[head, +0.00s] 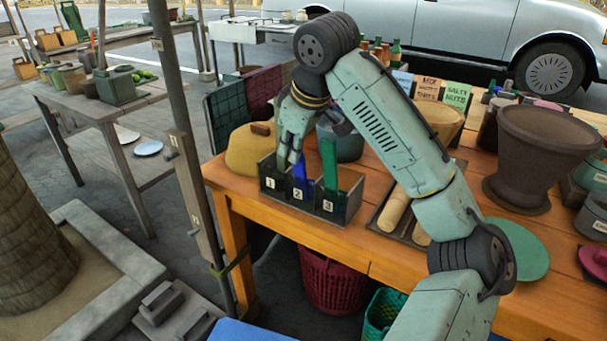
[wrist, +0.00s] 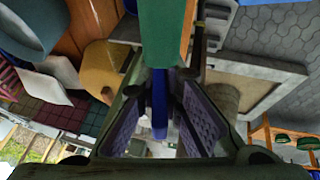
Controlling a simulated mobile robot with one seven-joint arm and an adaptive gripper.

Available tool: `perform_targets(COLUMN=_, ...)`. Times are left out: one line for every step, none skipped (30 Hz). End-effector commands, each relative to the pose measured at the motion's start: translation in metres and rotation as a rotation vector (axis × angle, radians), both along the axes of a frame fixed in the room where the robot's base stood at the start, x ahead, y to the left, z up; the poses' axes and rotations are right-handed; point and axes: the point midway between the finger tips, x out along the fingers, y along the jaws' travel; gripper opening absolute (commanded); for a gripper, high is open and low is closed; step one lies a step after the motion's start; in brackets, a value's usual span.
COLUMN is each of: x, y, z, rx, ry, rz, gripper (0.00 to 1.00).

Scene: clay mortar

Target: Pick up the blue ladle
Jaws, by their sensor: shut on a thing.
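A grey holder (head: 308,204) with three slots marked 1, 2 and 3 stands at the front left of the wooden table. The blue ladle (head: 301,178) is upright in the middle slot; its lower part is hidden by the holder's front. My gripper (head: 290,158) is above the holder, pointing down. In the wrist view the purple-padded fingers of my gripper (wrist: 163,100) are shut on the blue ladle (wrist: 160,118), with its blue handle between them. A green utensil (head: 329,165) stands in slot 3, close beside my gripper; it also shows in the wrist view (wrist: 165,35).
A yellow rounded bag or pot (head: 248,150) is just behind the holder's left side. A tray with rolling pins (head: 394,210) lies to the right, and a large brown mortar (head: 540,150) stands farther right. A red basket (head: 332,283) is under the table.

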Motion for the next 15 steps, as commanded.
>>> perform_targets(x=0.0, y=0.0, z=0.0, rx=0.0, ry=0.0, rz=0.0, gripper=0.0)
perform_targets(x=0.0, y=0.0, z=0.0, rx=0.0, ry=0.0, rz=0.0, gripper=0.0)
perform_targets(x=0.0, y=0.0, z=0.001, rx=0.0, ry=0.0, rz=0.0, gripper=0.0)
perform_targets(x=0.0, y=0.0, z=0.003, rx=0.0, ry=-0.001, rz=0.0, gripper=0.0)
perform_targets(x=0.0, y=0.0, z=0.006, rx=0.0, ry=-0.002, rz=0.001, gripper=0.0)
perform_targets(x=0.0, y=0.001, z=0.01, rx=0.0, ry=-0.003, rz=0.001, gripper=0.0)
perform_targets(x=0.0, y=0.001, z=0.015, rx=0.0, ry=-0.003, rz=0.001, gripper=0.0)
perform_targets(x=0.0, y=0.001, z=0.019, rx=0.001, ry=-0.003, rz=0.0, gripper=0.0)
perform_targets(x=0.0, y=0.001, z=0.027, rx=0.0, ry=-0.003, rz=0.001, gripper=0.0)
perform_targets(x=0.0, y=0.001, z=0.034, rx=0.001, ry=-0.004, rz=0.0, gripper=0.0)
perform_targets(x=0.001, y=0.001, z=0.04, rx=0.001, ry=-0.003, rz=0.0, gripper=0.0)
perform_targets(x=0.0, y=0.001, z=0.049, rx=0.001, ry=-0.003, rz=0.001, gripper=0.0)
perform_targets(x=0.0, y=0.002, z=0.055, rx=0.001, ry=-0.004, rz=0.002, gripper=0.0)
perform_targets(x=0.0, y=0.0, z=0.061, rx=-0.001, ry=-0.002, rz=-0.001, gripper=0.0)
perform_targets(x=0.0, y=0.0, z=0.069, rx=-0.003, ry=-0.002, rz=0.0, gripper=0.0)
